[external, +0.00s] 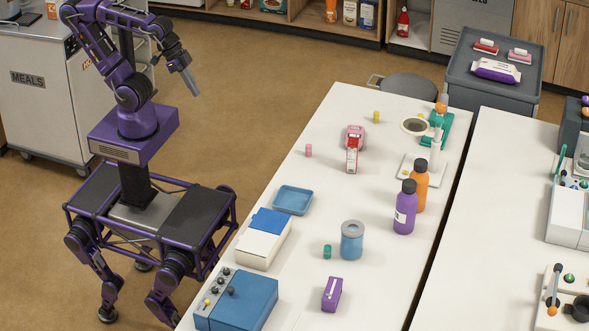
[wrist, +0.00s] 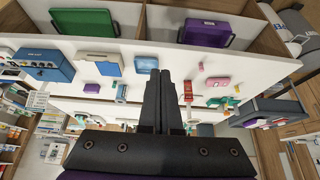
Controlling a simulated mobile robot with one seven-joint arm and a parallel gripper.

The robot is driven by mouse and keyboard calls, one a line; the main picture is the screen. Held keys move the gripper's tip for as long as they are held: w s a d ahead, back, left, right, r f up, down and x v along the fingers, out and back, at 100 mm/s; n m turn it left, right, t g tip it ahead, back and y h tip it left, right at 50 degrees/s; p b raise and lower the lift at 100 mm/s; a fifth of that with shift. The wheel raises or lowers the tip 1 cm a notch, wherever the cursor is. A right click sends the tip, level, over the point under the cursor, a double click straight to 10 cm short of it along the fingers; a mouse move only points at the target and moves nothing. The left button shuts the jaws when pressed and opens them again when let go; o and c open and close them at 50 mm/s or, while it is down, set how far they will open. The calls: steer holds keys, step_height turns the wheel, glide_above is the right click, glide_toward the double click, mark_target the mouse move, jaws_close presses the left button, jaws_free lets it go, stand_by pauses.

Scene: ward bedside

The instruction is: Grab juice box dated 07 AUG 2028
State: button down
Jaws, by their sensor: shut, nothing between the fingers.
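A purple carton (external: 332,294) lies on the white table near its front end. A red and white carton (external: 352,158) stands farther back on the table, in front of a pink object (external: 356,133). Either carton may be a juice box; no date is readable on them. In the wrist view a small red and white item (wrist: 188,90) and a pink item (wrist: 217,82) show beyond the fingers. My gripper (external: 189,81) is shut and empty, raised over the floor left of the table, well apart from both cartons. Its fingers (wrist: 160,73) show dark in the wrist view.
The table also holds a blue device (external: 236,303), a white and blue box (external: 264,239), a blue tray (external: 292,200), a blue jar (external: 352,240), and purple (external: 404,208) and orange (external: 420,187) bottles. The floor between my base and the table is clear.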

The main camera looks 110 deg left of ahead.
steer(key=shift+c, duration=0.4)
jaws_free()
steer(key=shift+f, duration=0.1)
